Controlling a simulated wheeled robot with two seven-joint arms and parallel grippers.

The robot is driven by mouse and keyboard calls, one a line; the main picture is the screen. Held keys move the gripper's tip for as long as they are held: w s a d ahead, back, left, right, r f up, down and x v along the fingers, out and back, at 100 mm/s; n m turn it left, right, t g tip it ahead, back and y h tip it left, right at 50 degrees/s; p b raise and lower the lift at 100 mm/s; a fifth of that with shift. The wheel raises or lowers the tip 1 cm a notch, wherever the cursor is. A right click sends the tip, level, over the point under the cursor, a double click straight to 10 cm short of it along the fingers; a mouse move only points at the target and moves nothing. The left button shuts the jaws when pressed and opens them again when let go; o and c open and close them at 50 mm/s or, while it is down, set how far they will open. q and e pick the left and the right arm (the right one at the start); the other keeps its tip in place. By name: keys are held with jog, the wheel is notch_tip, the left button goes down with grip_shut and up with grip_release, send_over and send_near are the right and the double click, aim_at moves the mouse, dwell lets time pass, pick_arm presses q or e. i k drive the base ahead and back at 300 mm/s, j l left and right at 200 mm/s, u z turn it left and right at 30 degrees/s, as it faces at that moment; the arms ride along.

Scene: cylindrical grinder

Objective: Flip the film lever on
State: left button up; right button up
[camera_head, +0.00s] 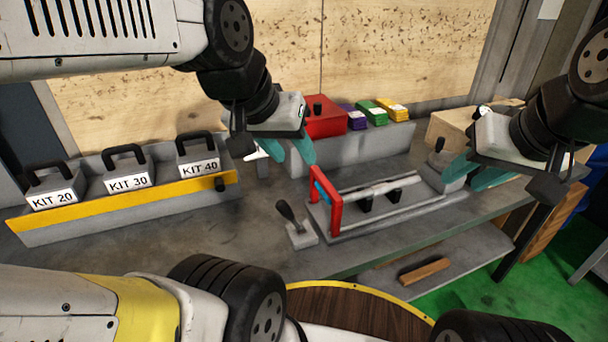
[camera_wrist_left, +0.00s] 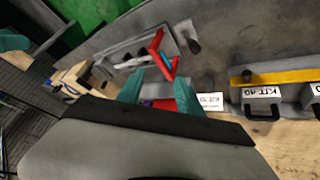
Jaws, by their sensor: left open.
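A black-handled lever (camera_head: 288,212) stands tilted on a small grey base near the front of the bench, left of the red-framed grinder fixture (camera_head: 335,205). The lever also shows in the left wrist view (camera_wrist_left: 192,42). No label marking it as the film lever is readable. My left gripper (camera_head: 290,152) is open and empty, above the bench behind the lever and apart from it. Its teal fingers frame part of a red box in the left wrist view (camera_wrist_left: 158,92). My right gripper (camera_head: 467,175) has its fingers apart, near the fixture's right end.
A grey rack with a yellow strip (camera_head: 120,206) holds KIT 20, KIT 30 and KIT 40 blocks at left. A red box (camera_head: 326,124) with a black knob and purple, green and yellow boxes (camera_head: 375,112) stand at the back. Bench surface left of the lever is clear.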

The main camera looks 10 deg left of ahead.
aim_at(282, 206)
jog(key=l+u, duration=0.15)
jog(key=u, duration=0.25)
jog(key=k+l+u, duration=0.1)
jog(key=u, duration=0.3)
jog(key=k+l+u, duration=0.1)
jog(key=u, duration=0.3)
jog(key=l, duration=0.1)
